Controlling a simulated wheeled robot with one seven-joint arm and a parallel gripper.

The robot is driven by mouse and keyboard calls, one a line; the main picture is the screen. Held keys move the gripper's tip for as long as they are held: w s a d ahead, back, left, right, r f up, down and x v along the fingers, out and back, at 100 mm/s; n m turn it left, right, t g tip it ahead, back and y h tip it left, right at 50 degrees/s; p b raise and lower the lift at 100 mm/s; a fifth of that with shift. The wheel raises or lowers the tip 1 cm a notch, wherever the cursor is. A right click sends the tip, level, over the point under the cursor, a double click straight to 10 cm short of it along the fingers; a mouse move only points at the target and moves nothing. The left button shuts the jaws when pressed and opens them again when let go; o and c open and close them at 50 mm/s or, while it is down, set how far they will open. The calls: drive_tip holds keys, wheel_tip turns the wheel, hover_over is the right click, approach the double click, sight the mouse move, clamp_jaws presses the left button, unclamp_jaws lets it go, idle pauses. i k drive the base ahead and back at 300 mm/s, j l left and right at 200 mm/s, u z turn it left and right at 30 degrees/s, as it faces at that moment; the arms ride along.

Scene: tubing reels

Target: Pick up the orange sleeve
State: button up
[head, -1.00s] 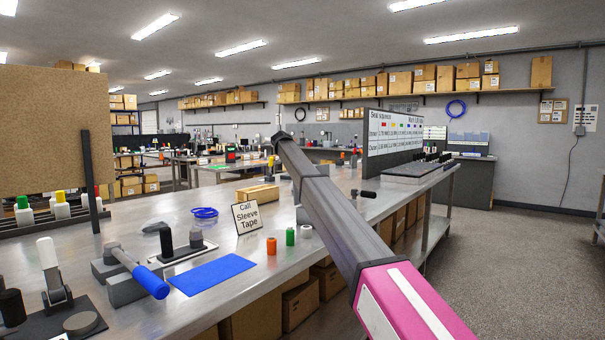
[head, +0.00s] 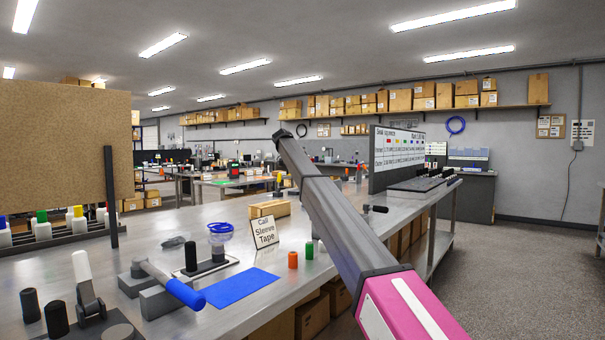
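The orange sleeve (head: 293,260) is a small upright cylinder on the metal bench (head: 240,298), near its front edge. A green sleeve (head: 309,250) stands just to its right and behind. My grey and pink arm crosses the right of the head view from lower right to upper middle, passing right of the sleeves. My gripper cannot be made out in this view. Nothing is seen touching the orange sleeve.
A "Call Sleeve Tape" sign (head: 265,233) stands behind the sleeves. A blue mat (head: 240,287) lies left of them, beside a blue-handled tool (head: 182,291). A cardboard box (head: 269,208) and a blue coil (head: 220,229) are farther back. The floor at right is open.

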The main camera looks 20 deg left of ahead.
sight(292, 256)
drive_tip(key=k+l, duration=0.7)
drive_tip(key=k, duration=0.2)
